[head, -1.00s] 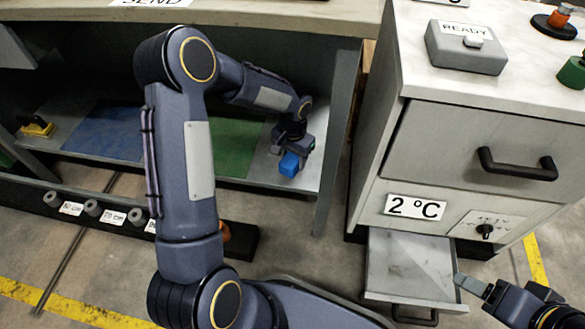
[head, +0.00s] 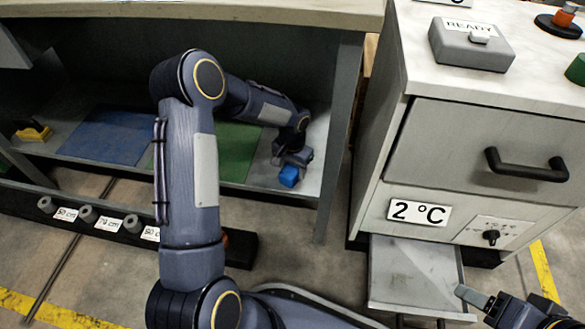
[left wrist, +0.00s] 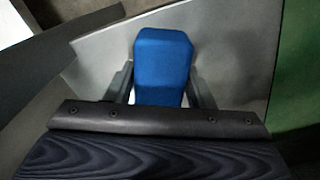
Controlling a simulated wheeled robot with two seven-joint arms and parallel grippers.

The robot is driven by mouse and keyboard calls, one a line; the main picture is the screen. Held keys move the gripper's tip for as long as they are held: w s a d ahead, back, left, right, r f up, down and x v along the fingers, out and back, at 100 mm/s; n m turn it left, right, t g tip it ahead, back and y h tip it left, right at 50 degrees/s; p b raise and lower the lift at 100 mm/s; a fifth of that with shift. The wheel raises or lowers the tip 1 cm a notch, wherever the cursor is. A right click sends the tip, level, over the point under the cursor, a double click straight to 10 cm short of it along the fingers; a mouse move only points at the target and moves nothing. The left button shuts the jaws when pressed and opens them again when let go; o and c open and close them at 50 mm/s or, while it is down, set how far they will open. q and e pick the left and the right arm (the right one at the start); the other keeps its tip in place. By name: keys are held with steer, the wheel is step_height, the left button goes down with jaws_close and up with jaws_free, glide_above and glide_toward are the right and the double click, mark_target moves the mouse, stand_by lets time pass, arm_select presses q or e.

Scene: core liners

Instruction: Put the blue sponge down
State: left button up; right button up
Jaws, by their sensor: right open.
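The blue sponge (head: 288,176) is at the right end of the grey lower shelf (head: 262,176), right of the green mat (head: 236,148). My left gripper (head: 290,163) reaches down over it. In the left wrist view the blue sponge (left wrist: 163,62) is between the two fingers of my left gripper (left wrist: 163,88), which look closed against its sides. I cannot tell whether its underside touches the shelf. My right gripper (head: 476,300) is open and empty at the lower right, beside the open drawer (head: 412,268).
A blue mat (head: 108,135) and a yellow-and-black object (head: 34,132) are further left on the shelf. A shelf post (head: 340,135) stands just right of the sponge. The grey cabinet (head: 480,150) stands further right. The workbench top (head: 230,12) overhangs the shelf.

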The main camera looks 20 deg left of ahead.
mark_target(292, 167)
arm_select(q)
steer(key=o, duration=0.4)
steer(key=shift+c, duration=0.2)
steer(key=shift+r, duration=0.1)
step_height(292, 167, up, 12)
steer(key=p, duration=0.5)
